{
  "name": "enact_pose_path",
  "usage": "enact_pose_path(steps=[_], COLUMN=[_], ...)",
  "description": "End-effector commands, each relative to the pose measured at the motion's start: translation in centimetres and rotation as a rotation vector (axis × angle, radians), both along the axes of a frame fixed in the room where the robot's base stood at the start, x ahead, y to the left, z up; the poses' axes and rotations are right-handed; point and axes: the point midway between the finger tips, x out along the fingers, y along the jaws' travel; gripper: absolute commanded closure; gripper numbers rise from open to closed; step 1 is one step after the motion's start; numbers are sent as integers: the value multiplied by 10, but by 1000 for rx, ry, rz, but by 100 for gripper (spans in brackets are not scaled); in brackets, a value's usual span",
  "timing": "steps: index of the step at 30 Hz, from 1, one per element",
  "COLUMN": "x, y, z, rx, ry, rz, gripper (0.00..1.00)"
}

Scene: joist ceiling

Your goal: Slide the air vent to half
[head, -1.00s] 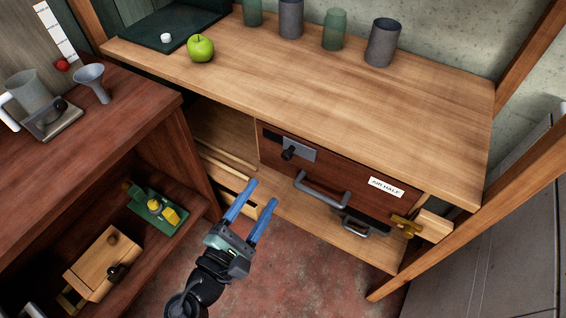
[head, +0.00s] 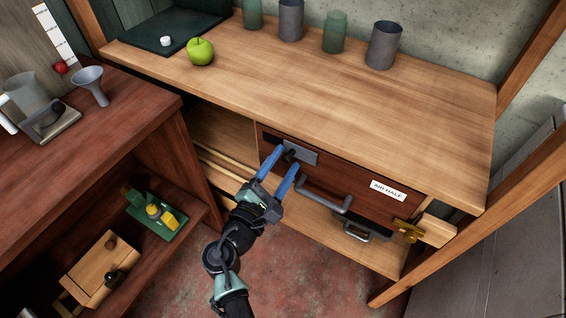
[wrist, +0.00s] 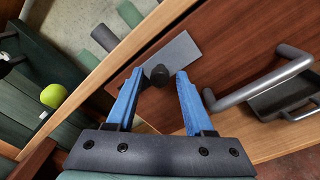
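The air vent is a grey metal slide plate (head: 303,152) with a black knob at its left end, set on the upper left of a dark red-brown wooden front panel. The knob (wrist: 158,76) shows clearly in the wrist view. My gripper (head: 286,158) is open, with its two blue fingertips at the knob. In the wrist view, the knob appears between the fingertips, with a gap on each side. A dark patch (head: 270,140) shows left of the plate. A white label on the panel (head: 388,190) reads "AIR HALF".
A grey bar handle (head: 325,195) sits on the panel, close right of my fingers. A brass latch (head: 407,230) and wooden block are at its right end. The wooden worktop (head: 300,90) overhangs above. A dark shelf unit (head: 150,110) stands to the left.

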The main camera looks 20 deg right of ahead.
Motion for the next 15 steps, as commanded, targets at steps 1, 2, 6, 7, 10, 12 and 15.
enact_pose_path(steps=[1,2,6,7,10,12,15], x=[0,0,0,0,0,0,0], y=[0,0,0,0,0,0,1], z=[0,0,0,0,0,0,0], rx=[0,0,0,0,0,-1,-1], ry=[0,0,0,0,0,0,0], rz=[0,0,0,0,0,1,1], gripper=[59,64,90,95,100,100,100])
